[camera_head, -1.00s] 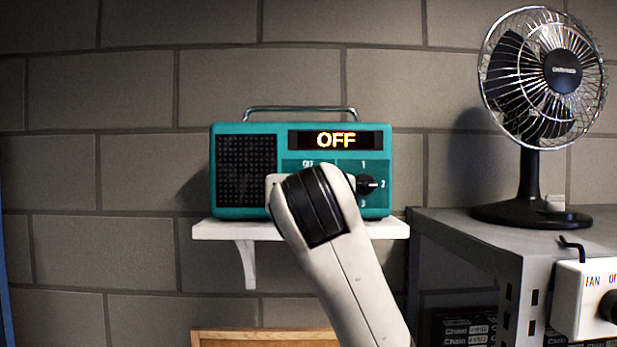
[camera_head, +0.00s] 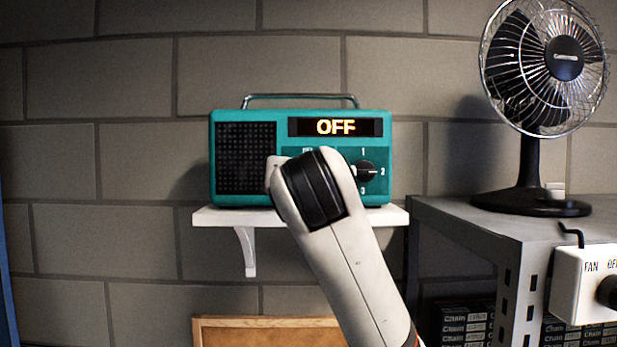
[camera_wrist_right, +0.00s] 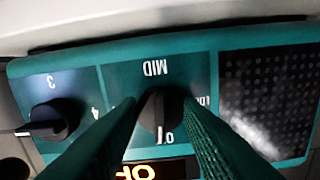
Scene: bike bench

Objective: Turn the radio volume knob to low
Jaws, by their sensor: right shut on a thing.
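The teal radio (camera_head: 300,117) stands on a small white wall shelf. Its lit display (camera_head: 336,127) reads OFF. My right arm covers the volume knob and my right gripper's fingertips in the head view. In the right wrist view, which sees the radio upside down, the dark volume knob (camera_wrist_right: 158,108) sits between the two fingers of my right gripper (camera_wrist_right: 165,118), which is shut on it. The knob's white pointer mark faces the display side, beside a partly hidden label starting with O. The MID label (camera_wrist_right: 155,69) is opposite; a partly covered label lies to the right. My left gripper is out of view.
A second knob (camera_head: 367,171), numbered, sits right of the volume knob, pointing at 2. The speaker grille (camera_head: 246,158) is on the left. A fan (camera_head: 545,75) stands on a grey metal bench (camera_head: 455,215) at right, with a white fan switch box (camera_head: 583,285) in front.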

